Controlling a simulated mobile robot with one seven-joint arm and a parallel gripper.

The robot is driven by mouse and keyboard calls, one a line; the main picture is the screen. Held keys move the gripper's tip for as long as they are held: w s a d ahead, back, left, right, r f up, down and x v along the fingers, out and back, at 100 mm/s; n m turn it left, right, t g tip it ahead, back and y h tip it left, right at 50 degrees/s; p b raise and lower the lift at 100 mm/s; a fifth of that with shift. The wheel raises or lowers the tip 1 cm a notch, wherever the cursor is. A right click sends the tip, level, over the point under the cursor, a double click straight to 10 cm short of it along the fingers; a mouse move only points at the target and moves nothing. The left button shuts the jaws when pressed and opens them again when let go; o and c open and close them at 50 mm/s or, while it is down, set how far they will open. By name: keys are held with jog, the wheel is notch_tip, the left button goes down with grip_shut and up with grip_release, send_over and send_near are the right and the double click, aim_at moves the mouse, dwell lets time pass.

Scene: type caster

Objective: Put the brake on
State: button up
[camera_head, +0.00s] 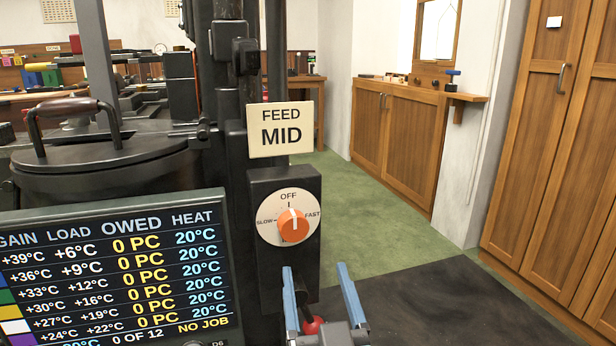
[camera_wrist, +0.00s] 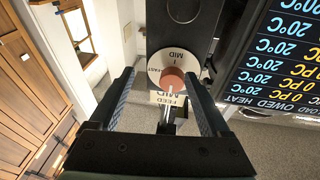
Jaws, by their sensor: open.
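No part is labelled as a brake. A red ball knob (camera_head: 314,326) on a dark stem shows low in the head view, between the fingers of my gripper (camera_head: 319,280); part of it is hidden. My gripper is open, its two blue fingers pointing at the black control box (camera_head: 284,264). In the wrist view the open gripper (camera_wrist: 160,82) frames the round dial, seen upside down. I cannot tell whether the fingers touch anything.
A FEED MID sign (camera_head: 281,129) sits above the dial. A display screen (camera_head: 115,270) stands at left, reading NO JOB. Behind it is a round dark lid (camera_head: 95,147) with a handle. Wooden cabinets (camera_head: 395,140) line the right; green floor (camera_head: 385,205) between is clear.

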notch_tip(320, 180, up, 16)
jog(key=s+a+t+p, duration=0.1)
jog(key=s+t, duration=0.1)
jog(key=shift+s+n+t+p, duration=0.3)
jog(key=shift+n+p, duration=0.1)
jog(key=shift+a+f, duration=0.1)
